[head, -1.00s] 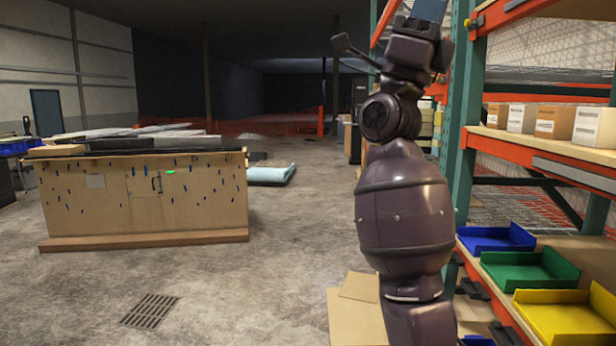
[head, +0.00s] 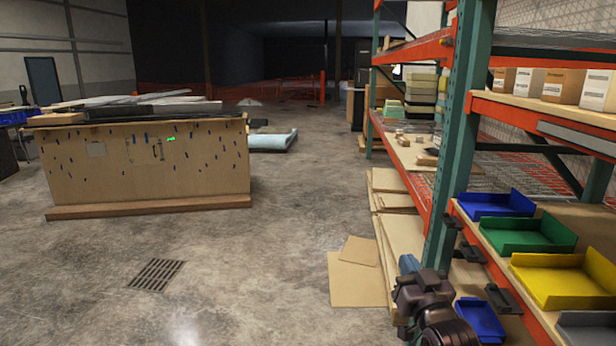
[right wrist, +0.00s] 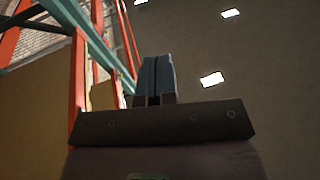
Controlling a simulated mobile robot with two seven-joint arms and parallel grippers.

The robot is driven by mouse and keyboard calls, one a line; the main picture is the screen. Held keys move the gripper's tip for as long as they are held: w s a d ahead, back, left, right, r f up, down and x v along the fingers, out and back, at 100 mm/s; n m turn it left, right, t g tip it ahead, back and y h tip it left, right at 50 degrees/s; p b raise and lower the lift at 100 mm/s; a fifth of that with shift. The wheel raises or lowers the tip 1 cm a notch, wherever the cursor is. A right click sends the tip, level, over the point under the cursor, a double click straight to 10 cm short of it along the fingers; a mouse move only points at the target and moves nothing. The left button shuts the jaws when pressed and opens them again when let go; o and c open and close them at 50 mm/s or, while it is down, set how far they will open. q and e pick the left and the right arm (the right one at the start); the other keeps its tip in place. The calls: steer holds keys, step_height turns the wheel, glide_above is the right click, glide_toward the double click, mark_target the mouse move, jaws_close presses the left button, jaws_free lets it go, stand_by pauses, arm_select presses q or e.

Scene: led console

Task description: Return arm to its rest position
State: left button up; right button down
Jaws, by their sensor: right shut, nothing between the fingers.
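My right arm (head: 428,305) is low at the bottom of the head view, in front of the shelf rack. My right gripper (head: 408,264) is at its upper end, with bluish-grey fingers. In the right wrist view the fingers of the gripper (right wrist: 154,78) are together, with nothing between them. No object is close to the fingertips there. My left arm and gripper are not in view.
A green and orange rack (head: 462,140) stands at right, close to my right arm. It holds blue, green (head: 530,235) and yellow bins (head: 560,280) and cartons. Cardboard sheets (head: 355,280) lie beside it. A wooden bench (head: 150,165) stands left, with free concrete floor between.

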steer(key=s+d+f+g+h, duration=0.1)
steer(key=s+d+f+g, duration=0.1)
steer(key=s+f, duration=0.8)
steer(key=s+d+f+g+h, duration=0.1)
steer(key=s+d+f+g, duration=0.2)
steer(key=s+f, duration=0.7)
steer(key=s+d+f+g+h, duration=0.1)
steer(key=s+d+f+g, duration=0.2)
steer(key=s+f, duration=0.7)
steer(key=shift+f+m+g, duration=0.4)
steer(key=shift+f, duration=0.25)
steer(key=shift+s, duration=0.1)
